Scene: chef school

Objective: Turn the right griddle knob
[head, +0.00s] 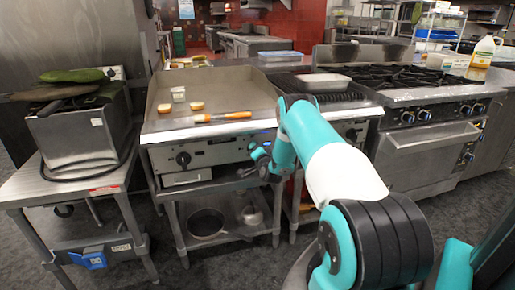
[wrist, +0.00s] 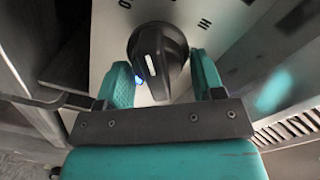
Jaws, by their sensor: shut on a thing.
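The right griddle knob (wrist: 158,58) is a black round dial with a white mark on its grip. In the wrist view it sits on the light front panel between the two teal fingers of my gripper (wrist: 163,70), which is shut on it. In the head view my gripper (head: 257,152) is at the right part of the griddle's front panel, and it and my arm hide the knob there. The griddle (head: 215,88) has a wide flat top, and its left knob (head: 183,158) is in clear view.
A wooden-handled tool (head: 222,117) lies along the griddle's front edge, with small food pieces behind it. A steel fryer (head: 75,140) stands on a table at the left. A range with burners (head: 410,78) and several knobs stands at the right. Pans sit on a shelf below.

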